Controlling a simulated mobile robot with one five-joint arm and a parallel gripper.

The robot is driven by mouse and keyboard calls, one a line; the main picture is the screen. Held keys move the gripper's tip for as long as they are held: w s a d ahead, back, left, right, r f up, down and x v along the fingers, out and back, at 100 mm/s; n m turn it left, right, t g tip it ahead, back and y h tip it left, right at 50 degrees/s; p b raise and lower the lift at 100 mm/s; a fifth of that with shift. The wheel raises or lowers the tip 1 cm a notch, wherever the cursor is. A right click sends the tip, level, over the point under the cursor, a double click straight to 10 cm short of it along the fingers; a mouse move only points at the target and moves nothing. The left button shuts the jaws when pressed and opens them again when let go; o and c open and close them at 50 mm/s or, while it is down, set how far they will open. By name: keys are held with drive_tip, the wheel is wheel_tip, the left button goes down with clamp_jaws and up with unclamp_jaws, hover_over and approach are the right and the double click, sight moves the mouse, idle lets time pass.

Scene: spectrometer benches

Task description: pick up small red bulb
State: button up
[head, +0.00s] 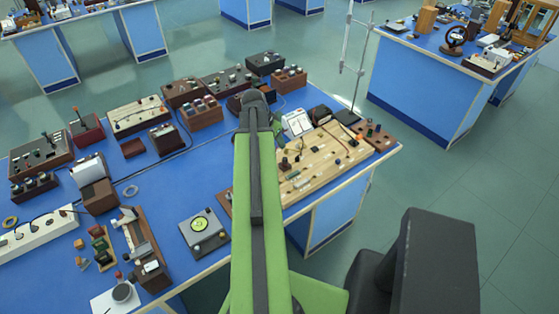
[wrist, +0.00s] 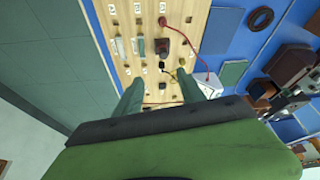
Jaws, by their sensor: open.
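A light wooden circuit board (wrist: 120,15) fills the middle of the wrist view and lies on the blue bench. In the wrist view a small round red thing (wrist: 162,21), which looks like the red bulb, sits on the board above a dark block with a reddish top (wrist: 162,49). In the head view my arm hides the fingers.
A red wire (wrist: 197,49) curves off the board's right side. Several wooden instrument boxes (head: 200,112) crowd the bench to the left of my arm. A thin metal stand (head: 358,70) rises behind the board. Open floor (wrist: 45,60) lies beyond the board's left edge in the wrist view.

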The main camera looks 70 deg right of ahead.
drive_tip(key=b, duration=1)
hover_over(284, 159)
drive_tip(key=a, duration=0.3)
wheel_tip(284, 159, down, 11)
drive_tip(key=shift+w+d+f, duration=0.1)
drive_tip(key=shift+d+f, duration=0.05)
drive_tip(key=b+x, duration=0.5)
drive_tip(key=shift+w+d, duration=0.25)
clamp_jaws()
